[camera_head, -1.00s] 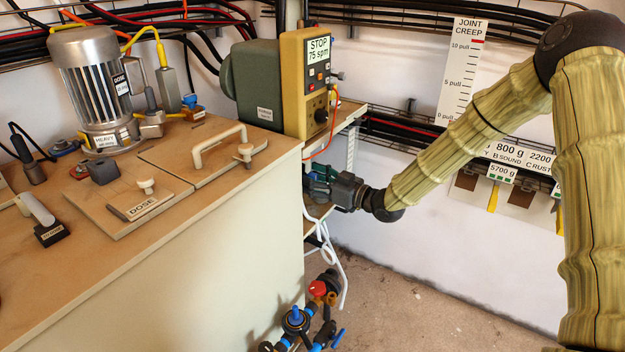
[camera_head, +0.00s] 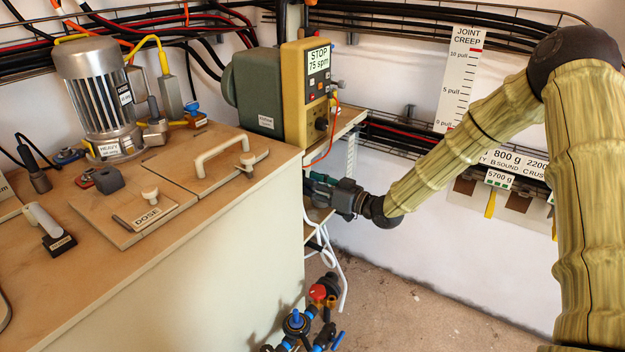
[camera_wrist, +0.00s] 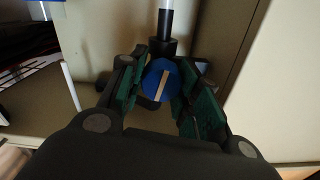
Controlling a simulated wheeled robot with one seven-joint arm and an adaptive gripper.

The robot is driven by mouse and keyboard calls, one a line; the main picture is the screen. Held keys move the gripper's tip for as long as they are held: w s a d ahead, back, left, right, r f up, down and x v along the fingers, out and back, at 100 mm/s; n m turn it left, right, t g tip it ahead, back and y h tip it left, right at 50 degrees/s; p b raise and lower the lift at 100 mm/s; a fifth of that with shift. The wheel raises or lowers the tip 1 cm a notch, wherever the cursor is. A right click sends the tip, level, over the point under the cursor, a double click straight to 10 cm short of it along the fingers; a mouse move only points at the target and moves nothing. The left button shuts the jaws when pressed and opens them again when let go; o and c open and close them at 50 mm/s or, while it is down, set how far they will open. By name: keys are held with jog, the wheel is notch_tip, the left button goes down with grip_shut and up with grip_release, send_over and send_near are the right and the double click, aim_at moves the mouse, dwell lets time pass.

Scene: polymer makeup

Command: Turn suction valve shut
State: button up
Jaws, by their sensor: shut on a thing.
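The suction valve appears to be the blue round knob (camera_wrist: 158,84) with a tan stripe in the wrist view. Its stripe leans a little right of upright in the picture. A black fitting and a pale tube stand just beyond it. My gripper (camera_wrist: 162,78) has its green-padded fingers on both sides of the knob, closed on it. In the head view my gripper (camera_head: 319,184) reaches in beside the bench corner, below the yellow control box. The knob is hidden there.
The wooden-topped bench (camera_head: 245,235) stands close on the left of my gripper. The yellow control box (camera_head: 306,90) reads STOP 75 spm. White tubes (camera_head: 335,265) hang below. Blue-handled and red-handled valves (camera_head: 297,322) sit near the floor. Floor at right is clear.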

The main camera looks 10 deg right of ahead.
jog(key=m+p, duration=0.4)
jog(key=shift+w+d+r, duration=0.1)
jog(key=shift+r, duration=0.1)
jog(key=m+p, duration=0.2)
jog(key=m, duration=0.2)
jog(key=shift+f+p, duration=0.1)
jog(key=shift+p, duration=0.25)
jog(key=m+p, duration=0.1)
jog(key=m, duration=0.2)
jog(key=shift+d+f+m+p, duration=0.1)
jog(key=shift+m+p, duration=0.25)
jog(key=shift+m, duration=0.05)
jog(key=shift+f+m+p, duration=0.15)
jog(key=shift+m+p, duration=0.45)
jog(key=shift+m, duration=1.3)
jog(key=o, duration=1)
jog(key=shift+o, duration=0.2)
